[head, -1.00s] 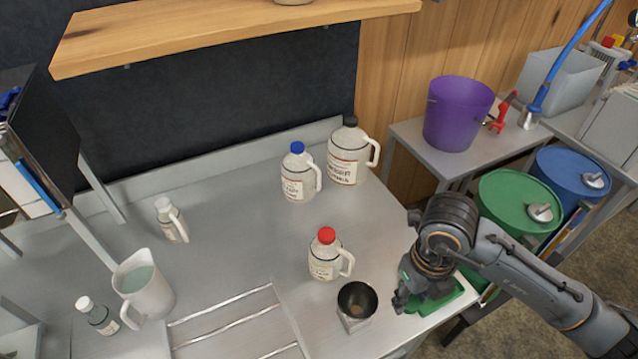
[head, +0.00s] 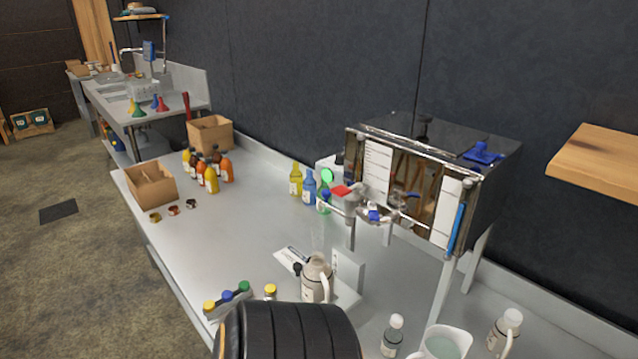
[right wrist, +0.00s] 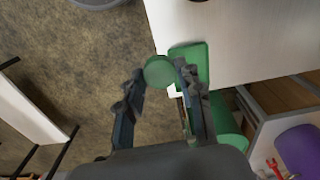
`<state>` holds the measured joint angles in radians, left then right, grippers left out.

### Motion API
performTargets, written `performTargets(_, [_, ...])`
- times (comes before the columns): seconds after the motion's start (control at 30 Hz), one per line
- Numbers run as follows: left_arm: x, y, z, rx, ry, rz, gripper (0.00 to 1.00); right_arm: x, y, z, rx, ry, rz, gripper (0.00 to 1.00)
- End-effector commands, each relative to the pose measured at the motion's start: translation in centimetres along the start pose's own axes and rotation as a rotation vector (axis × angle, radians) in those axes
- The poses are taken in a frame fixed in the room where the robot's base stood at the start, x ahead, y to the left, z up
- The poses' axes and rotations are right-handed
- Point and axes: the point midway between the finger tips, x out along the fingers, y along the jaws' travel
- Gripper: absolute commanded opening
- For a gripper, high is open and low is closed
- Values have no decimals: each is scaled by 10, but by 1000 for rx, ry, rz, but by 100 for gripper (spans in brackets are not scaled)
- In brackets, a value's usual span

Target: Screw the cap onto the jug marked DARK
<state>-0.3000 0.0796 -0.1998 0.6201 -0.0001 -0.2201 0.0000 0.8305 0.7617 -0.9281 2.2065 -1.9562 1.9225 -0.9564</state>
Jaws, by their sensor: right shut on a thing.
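In the right wrist view my right gripper (right wrist: 157,92) is shut on a round green cap (right wrist: 159,72), held between its fingertips. The cap is beside a green tray (right wrist: 201,55) at the table's corner; I cannot tell if they touch. In the head view a cream jug (head: 316,280) with a handle stands upright on the table beside a grey upright plate, with a dark clamp-like part at its left. No coloured cap shows on it. Its label is too small to read, so I cannot confirm DARK. My left gripper is not in view.
A rack (head: 228,299) with yellow, blue and green tops is at the table's front edge. A steel cabinet (head: 400,190) stands on legs behind the jug. Cardboard boxes (head: 150,184) and coloured bottles are at far left. A measuring pitcher (head: 445,343) is at lower right. The table middle is clear.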

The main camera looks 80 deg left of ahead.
Motion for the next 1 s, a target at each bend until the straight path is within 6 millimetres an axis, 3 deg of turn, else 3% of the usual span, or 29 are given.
performTargets(0.3, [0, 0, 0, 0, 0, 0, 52, -16, 8, -7, -557, 1, 0, 27])
performTargets(0.5, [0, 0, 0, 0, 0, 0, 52, -23, 12, -10, -832, 0, 1, 27])
performTargets(0.7, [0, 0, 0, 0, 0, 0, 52, -26, 13, -10, -966, -1, 1, 27])
performTargets(1.0, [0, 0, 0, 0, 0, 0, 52, -27, 14, -11, -984, -2, 2, 27])
